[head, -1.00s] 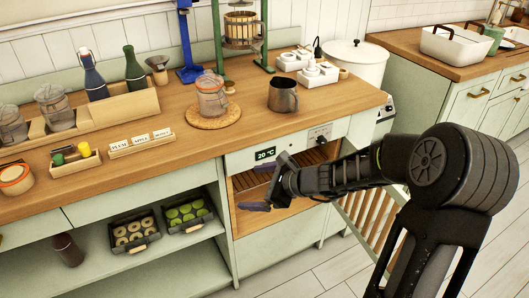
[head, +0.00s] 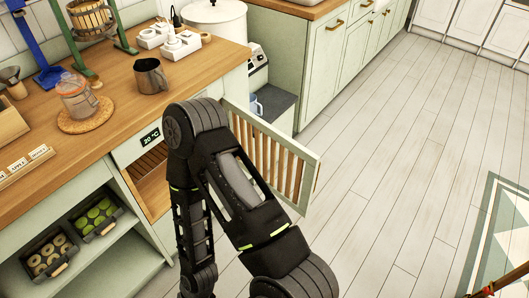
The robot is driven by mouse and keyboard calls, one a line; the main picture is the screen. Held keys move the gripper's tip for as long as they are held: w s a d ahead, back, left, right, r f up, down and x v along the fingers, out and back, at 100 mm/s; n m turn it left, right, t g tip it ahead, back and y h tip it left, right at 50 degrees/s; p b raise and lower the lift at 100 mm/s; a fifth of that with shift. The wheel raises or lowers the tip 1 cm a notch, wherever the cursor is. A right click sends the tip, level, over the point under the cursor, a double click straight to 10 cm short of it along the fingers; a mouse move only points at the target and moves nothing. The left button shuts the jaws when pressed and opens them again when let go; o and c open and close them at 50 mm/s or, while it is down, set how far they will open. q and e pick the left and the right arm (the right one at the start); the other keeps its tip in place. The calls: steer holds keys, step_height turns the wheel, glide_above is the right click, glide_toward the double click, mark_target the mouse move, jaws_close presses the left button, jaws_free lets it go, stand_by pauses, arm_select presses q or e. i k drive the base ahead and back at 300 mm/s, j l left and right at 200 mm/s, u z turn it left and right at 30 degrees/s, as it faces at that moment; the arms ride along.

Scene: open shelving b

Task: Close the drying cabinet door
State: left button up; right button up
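The drying cabinet (head: 130,148) is under the worktop and shows a "20 °C" display (head: 150,137). Its slatted wooden door (head: 303,180), with a pale green frame, stands wide open, swung out to the right over the floor. Part of the cabinet opening (head: 150,185) and the near part of the door are hidden behind my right arm. That arm bends at the top in front of the cabinet, and its forearm hangs down to the bottom edge. My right gripper is out of the picture below. My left gripper is not in view.
A metal mug (head: 150,76) and a glass jar (head: 76,97) on a cork mat stand on the worktop (head: 60,130). The plank floor (head: 400,150) right of the door is clear, with a rug (head: 497,235) further right.

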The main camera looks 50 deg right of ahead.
mark_target(233, 108)
steer(key=z, duration=3.3)
steer(key=i, duration=2.75)
steer(key=u, duration=3.75)
steer(key=l, duration=0.1)
